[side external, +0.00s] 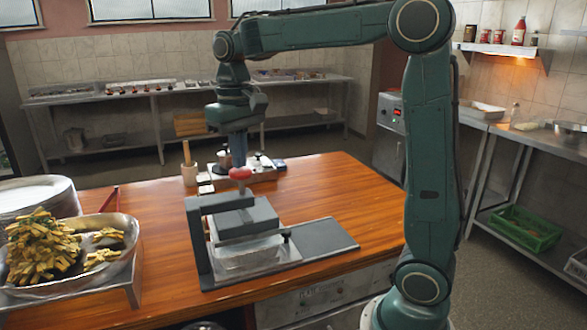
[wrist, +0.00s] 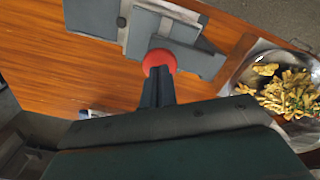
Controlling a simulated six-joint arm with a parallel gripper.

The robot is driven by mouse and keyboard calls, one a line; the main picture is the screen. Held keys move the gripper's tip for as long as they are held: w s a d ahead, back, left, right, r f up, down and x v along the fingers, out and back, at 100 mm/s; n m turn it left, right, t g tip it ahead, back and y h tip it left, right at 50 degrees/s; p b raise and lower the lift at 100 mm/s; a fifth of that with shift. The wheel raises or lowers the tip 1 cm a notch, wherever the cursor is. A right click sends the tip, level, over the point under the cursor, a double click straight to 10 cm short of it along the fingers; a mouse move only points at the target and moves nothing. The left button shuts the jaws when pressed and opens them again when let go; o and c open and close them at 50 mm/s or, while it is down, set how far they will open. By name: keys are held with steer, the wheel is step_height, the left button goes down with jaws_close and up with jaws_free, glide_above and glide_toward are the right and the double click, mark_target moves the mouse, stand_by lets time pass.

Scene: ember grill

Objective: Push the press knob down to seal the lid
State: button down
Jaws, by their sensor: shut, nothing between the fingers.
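The red press knob (side external: 240,173) sits on top of the grey press frame (side external: 200,245). A grey press plate (side external: 247,221) is under the frame's upper arm, above a pale tray (side external: 248,254) on the grey base. I cannot tell how far the plate is from the tray. My gripper (side external: 239,163) points straight down with its fingers shut and empty, its tips at the top of the knob. In the wrist view my gripper's fingertips (wrist: 158,75) overlap the red knob (wrist: 159,59); whether they touch it is hard to tell.
A steel bowl of fried food (side external: 80,250) stands at the table's left, by stacked plates (side external: 35,200). A cup holding a wooden utensil (side external: 189,174) and small jars stand behind the press. The wooden table (side external: 340,185) is clear to the right.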

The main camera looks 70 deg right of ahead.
steer(key=shift+f, duration=1.65)
stand_by(0.4)
steer(key=shift+r, duration=3.6)
steer(key=shift+s, duration=0.1)
steer(key=shift+s+a, duration=0.1)
steer(key=shift+s, duration=0.1)
steer(key=s+a+f+n+t, duration=0.1)
steer(key=s+f, duration=0.3)
steer(key=s, duration=0.5)
steer(key=s+a+f+n+t, duration=0.2)
steer(key=s+a+f+t, duration=0.2)
steer(key=s, duration=0.5)
steer(key=shift+s+t, duration=0.3)
